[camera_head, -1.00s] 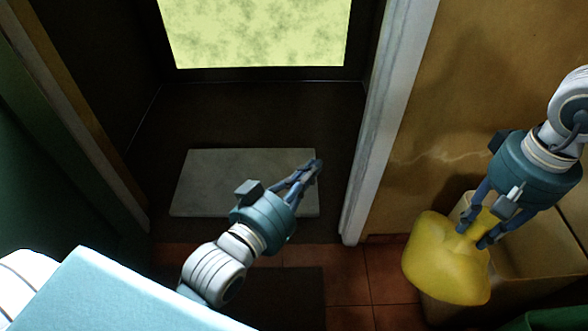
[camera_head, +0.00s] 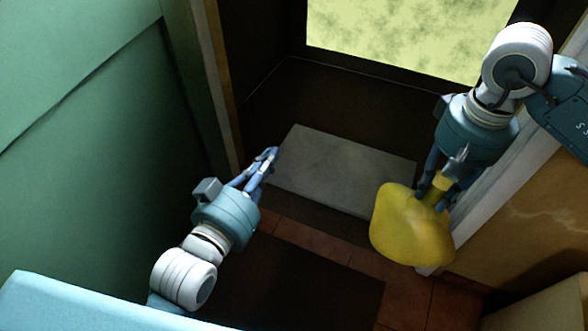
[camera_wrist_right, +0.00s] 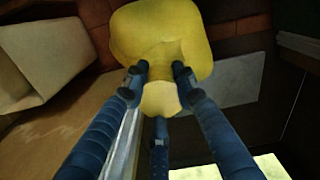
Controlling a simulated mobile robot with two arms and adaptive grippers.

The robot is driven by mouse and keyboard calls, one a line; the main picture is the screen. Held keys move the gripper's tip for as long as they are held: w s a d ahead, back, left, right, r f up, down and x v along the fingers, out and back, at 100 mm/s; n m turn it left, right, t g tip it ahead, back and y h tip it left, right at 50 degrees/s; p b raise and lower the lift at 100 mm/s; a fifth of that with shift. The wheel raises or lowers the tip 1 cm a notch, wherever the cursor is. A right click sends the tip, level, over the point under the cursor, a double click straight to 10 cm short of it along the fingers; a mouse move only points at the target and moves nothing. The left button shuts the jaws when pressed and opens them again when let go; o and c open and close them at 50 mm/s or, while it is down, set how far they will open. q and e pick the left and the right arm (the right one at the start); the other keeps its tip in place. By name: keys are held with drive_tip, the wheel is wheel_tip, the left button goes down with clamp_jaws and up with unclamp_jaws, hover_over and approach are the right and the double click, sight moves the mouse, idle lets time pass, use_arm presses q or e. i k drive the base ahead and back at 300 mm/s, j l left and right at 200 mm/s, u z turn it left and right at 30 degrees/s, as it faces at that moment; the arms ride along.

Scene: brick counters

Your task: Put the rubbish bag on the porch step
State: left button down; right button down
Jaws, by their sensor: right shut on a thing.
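The yellow rubbish bag (camera_head: 408,226) hangs from my right gripper (camera_head: 438,192), which is shut on its gathered neck. In the right wrist view the bag (camera_wrist_right: 160,32) bulges out beyond my fingers. The porch step (camera_head: 340,165) is a flat grey slab in the dark doorway, bare where it shows. The bag is in front of the slab's right end and hides part of it; the height between them cannot be told. My left gripper (camera_head: 268,160) is empty by the slab's left end, its fingers close together; their opening is unclear.
A dark mat (camera_head: 290,285) lies on red tiles (camera_head: 405,300) before the doorway. A white door frame (camera_head: 490,205) stands close right of the bag. A green wall (camera_head: 100,110) is at left. A beige box (camera_head: 545,305) shows at lower right.

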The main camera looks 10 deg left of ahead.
sight(332, 175)
drive_tip(key=i+u, duration=0.15)
drive_tip(key=u, duration=0.2)
drive_tip(key=i+l+u, duration=0.1)
drive_tip(key=u, duration=0.25)
drive_tip(key=i+l, duration=0.4)
drive_tip(key=i, duration=0.2)
drive_tip(key=i+l, duration=0.35)
drive_tip(key=i, duration=0.2)
drive_tip(key=u, duration=0.05)
